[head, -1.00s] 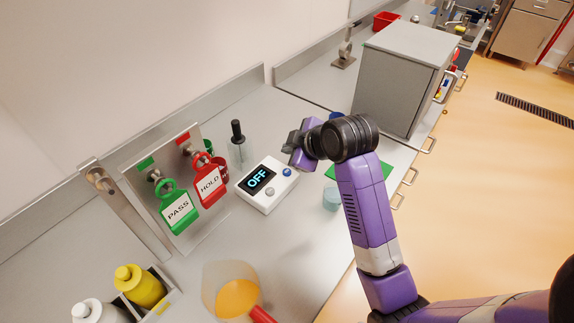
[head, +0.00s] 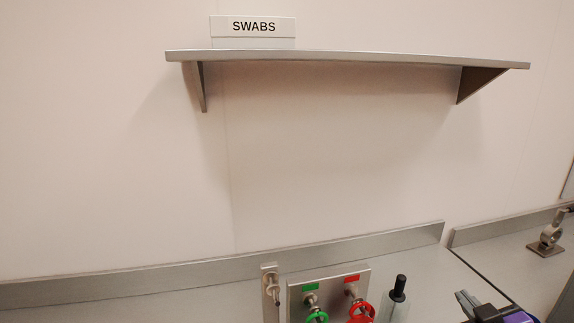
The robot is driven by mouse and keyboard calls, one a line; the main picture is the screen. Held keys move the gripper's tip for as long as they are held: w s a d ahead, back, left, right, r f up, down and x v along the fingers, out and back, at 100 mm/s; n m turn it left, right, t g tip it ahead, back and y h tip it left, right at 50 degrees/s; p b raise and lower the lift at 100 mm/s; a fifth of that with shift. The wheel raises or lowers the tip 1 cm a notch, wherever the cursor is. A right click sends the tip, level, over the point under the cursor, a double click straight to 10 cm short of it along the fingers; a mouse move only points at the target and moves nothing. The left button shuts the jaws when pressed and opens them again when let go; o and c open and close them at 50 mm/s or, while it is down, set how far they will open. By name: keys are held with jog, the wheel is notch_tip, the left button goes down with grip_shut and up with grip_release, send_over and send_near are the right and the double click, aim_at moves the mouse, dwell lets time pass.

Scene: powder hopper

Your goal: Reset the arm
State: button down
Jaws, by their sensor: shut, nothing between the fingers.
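My gripper (head: 466,299) shows at the lower right edge of the head view, dark grey with a bit of my purple arm behind it. Its fingers are shut and hold nothing. It is over the counter, to the right of a clear bottle with a black top (head: 398,292). Most of my arm is below the frame and hidden.
A wall shelf (head: 350,57) carries a SWABS sign box (head: 253,32). Below it, a metal panel (head: 329,281) holds a green tag (head: 317,317) and a red tag (head: 361,312) on hooks. A metal stand (head: 549,240) is at right. The wall between is bare.

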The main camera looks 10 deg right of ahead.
jog(key=s+a+f+y+b, duration=0.1)
jog(key=s+a+f+y, duration=0.1)
jog(key=s+a, duration=0.6)
jog(key=s+a+f+t+y+b, duration=0.1)
jog(key=s+a+f, duration=0.3)
jog(key=s+a, duration=0.4)
jog(key=s+a+f+m+y, duration=0.1)
jog(key=s+a+f, duration=0.3)
jog(key=s, duration=1.2)
jog(key=a+y, duration=0.1)
jog(key=a, duration=0.3)
jog(key=shift+s+t+y+b, duration=0.3)
jog(key=shift+s+b, duration=0.05)
jog(key=shift+b, duration=0.05)
jog(key=shift+a, duration=0.1)
